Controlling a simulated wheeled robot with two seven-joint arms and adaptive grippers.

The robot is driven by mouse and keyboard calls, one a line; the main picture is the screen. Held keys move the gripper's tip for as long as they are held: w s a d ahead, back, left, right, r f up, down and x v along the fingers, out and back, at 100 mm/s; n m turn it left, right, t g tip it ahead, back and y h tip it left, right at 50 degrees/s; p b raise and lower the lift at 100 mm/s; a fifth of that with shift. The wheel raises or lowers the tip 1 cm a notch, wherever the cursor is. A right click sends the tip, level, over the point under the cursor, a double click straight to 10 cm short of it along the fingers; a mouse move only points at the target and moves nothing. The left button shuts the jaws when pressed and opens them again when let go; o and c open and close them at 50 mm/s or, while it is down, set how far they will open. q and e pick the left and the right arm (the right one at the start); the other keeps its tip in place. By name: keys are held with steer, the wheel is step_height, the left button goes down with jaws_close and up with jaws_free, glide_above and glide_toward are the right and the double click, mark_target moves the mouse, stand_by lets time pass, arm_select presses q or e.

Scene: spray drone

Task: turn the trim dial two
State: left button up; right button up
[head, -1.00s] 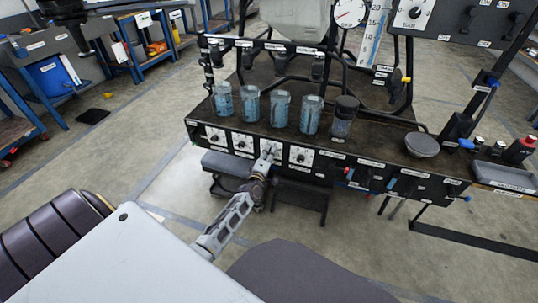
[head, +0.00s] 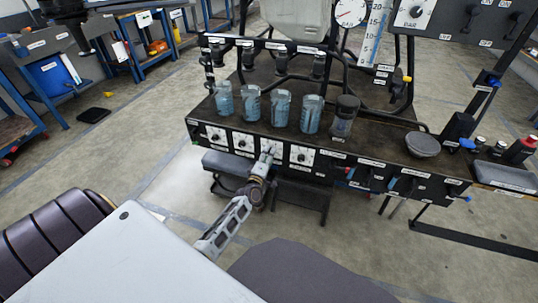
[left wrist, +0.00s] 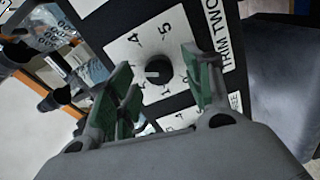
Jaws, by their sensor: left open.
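The trim two dial is a black round knob (left wrist: 157,71) with a white pointer mark on a white numbered plate. The label TRIM TWO (left wrist: 212,32) is beside it in the left wrist view. In the head view its plate (head: 272,148) is third from the left on the bench front, partly hidden by my left gripper (head: 265,160). In the left wrist view my left gripper (left wrist: 158,62) is open, with one green-padded finger on each side of the knob. I cannot tell whether the fingers touch it. My right gripper is not in view.
Another dial plate (head: 302,156) is close on the right, and another (head: 243,142) on the left. Several blue-filled cups (head: 281,110) stand on the bench above. Levers (head: 392,184) line the front farther right. A grey step or seat (head: 228,164) is below the dials.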

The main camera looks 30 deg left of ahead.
arm_select(q)
steer(key=v, duration=1)
stand_by(0.4)
steer(key=shift+d, duration=0.1)
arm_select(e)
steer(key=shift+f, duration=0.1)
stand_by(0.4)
